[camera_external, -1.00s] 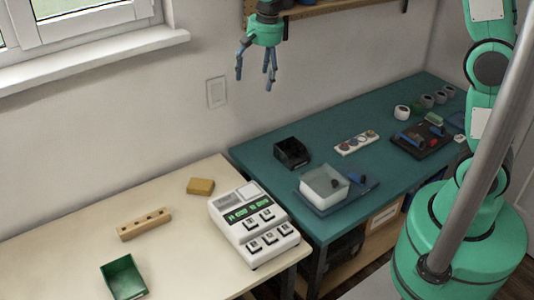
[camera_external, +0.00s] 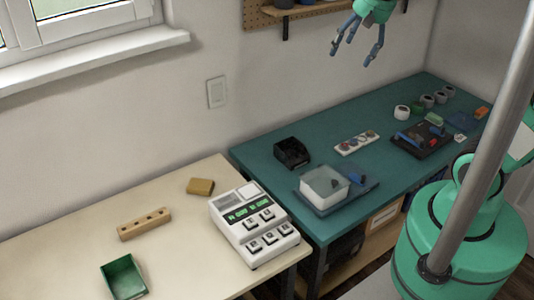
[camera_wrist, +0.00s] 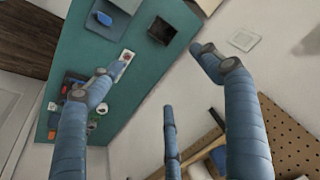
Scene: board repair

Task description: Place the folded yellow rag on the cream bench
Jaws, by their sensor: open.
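A folded yellow rag (camera_external: 200,186) lies flat on the cream bench (camera_external: 70,232), near its back edge and left of the white device. In the wrist view, the open fingers (camera_wrist: 165,80) frame the wall and the teal bench (camera_wrist: 130,95). The rag is far from the gripper and does not show in the wrist view.
A white device with buttons (camera_external: 254,224), a wooden block with holes (camera_external: 145,224) and a green tray (camera_external: 124,278) are on the cream bench. The teal bench holds a black bin (camera_external: 291,153), a white tub (camera_external: 324,187) and a dark mat with parts (camera_external: 424,140). A pegboard shelf (camera_external: 310,14) is on the wall.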

